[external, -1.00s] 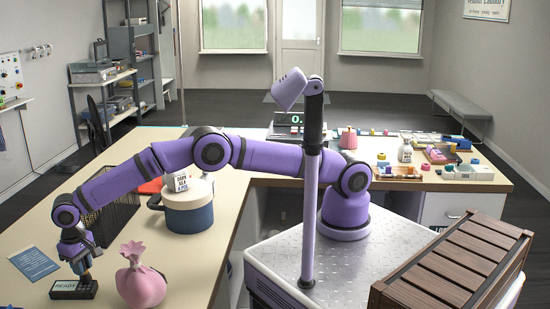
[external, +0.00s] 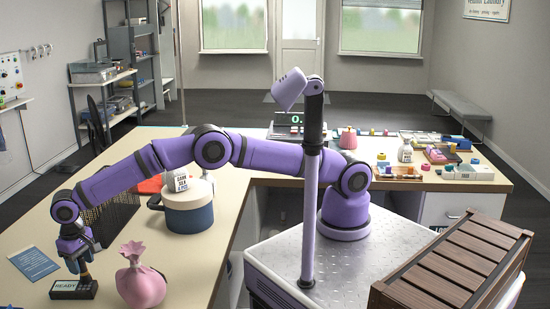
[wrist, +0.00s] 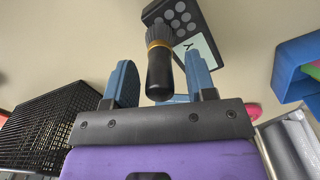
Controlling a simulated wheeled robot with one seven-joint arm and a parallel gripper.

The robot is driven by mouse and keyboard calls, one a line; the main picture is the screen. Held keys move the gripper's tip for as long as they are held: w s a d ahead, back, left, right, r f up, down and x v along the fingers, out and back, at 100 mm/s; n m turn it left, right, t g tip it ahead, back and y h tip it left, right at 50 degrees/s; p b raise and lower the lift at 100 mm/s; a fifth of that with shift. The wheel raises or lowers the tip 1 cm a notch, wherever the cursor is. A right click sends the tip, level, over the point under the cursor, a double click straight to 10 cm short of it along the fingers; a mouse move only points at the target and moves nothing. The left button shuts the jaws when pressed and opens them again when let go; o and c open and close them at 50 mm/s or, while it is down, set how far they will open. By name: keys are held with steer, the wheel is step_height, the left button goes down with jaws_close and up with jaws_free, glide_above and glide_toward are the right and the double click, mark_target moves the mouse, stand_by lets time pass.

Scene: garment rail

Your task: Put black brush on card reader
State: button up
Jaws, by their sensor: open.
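The card reader (external: 73,290), a dark box with a keypad and a light screen reading READY, lies on the table at the front left. In the wrist view the card reader (wrist: 183,18) is at the top. The black brush (wrist: 159,72), with a gold band, has its dark bristles towards the reader and its handle towards my gripper. It appears upright on the reader, but the contact is not clear. In the external view the brush (external: 86,268) is small and partly hidden. My gripper (wrist: 160,85) is open, its blue fingers apart on either side of the handle.
A pink tied pouch (external: 141,283) stands just right of the reader. A black wire basket (external: 115,218) and a blue pot (external: 188,212) with a white block (external: 177,181) on its lid stand behind. A blue card (external: 35,263) lies left of the reader.

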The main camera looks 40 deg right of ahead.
step_height(320, 180, up, 11)
steer(key=shift+f, duration=0.2)
